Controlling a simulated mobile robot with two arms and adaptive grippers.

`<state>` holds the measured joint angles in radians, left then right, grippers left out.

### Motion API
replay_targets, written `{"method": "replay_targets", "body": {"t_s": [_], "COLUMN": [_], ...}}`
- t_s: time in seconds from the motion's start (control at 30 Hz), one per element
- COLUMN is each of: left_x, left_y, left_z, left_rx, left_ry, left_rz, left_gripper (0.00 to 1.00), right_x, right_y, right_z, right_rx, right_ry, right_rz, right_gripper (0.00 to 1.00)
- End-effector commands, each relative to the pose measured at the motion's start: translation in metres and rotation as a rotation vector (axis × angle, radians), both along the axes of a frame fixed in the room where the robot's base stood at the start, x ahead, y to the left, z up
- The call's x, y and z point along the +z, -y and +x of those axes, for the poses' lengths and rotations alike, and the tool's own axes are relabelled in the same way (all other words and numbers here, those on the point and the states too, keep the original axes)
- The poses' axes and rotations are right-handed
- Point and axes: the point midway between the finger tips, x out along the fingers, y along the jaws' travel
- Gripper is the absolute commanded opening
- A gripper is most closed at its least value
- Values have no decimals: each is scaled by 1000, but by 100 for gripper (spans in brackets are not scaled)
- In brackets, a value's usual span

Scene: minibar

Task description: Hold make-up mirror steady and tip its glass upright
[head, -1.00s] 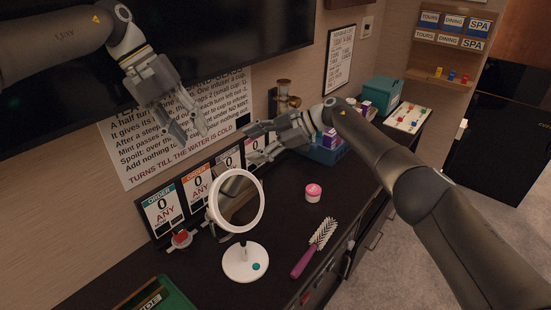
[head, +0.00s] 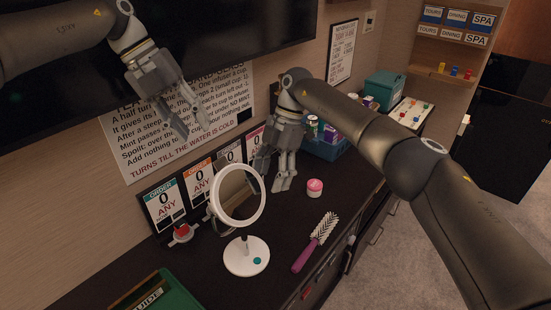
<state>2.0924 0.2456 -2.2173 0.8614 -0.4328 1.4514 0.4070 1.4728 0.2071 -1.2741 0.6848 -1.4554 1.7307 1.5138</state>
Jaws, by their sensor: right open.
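The make-up mirror (head: 245,255) stands on the dark counter, with a white round base, a short stem and a round glass (head: 237,196) in a white ring. The glass is tilted, not fully upright. My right gripper (head: 276,184) points down just behind and to the right of the mirror's ring, open and empty, apart from it as far as I can tell. My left gripper (head: 197,128) hangs above and behind the mirror in front of the wall sign. Its fingers are apart, and nothing is between them.
A pink hairbrush (head: 316,243) and a small pink jar (head: 315,187) lie right of the mirror. Order cards (head: 164,205) stand behind it on the left. A green tray (head: 172,291) is at the front left. A blue bin (head: 326,148) stands farther back.

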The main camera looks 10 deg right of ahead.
Motion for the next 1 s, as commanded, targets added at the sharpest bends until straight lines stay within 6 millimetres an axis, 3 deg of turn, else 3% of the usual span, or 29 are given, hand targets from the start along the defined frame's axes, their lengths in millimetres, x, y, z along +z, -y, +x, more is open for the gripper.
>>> {"method": "replay_targets", "body": {"t_s": [0.1, 0.3, 0.7, 1.0], "left_x": [0, 0, 0, 0], "left_y": [0, 0, 0, 0], "left_z": [0, 0, 0, 0], "left_rx": [0, 0, 0, 0], "left_ry": [0, 0, 0, 0], "left_rz": [0, 0, 0, 0], "left_gripper": [36, 36, 36, 36], "right_x": [-21, -42, -49, -49], "right_y": [-6, -14, -16, -17], "right_z": [-5, -10, -11, -11], "right_rx": [1, -1, -1, -1], "right_ry": [-1, 0, 1, 2], "right_rz": [1, 1, 2, 2], "right_gripper": [61, 61, 61, 23]}}
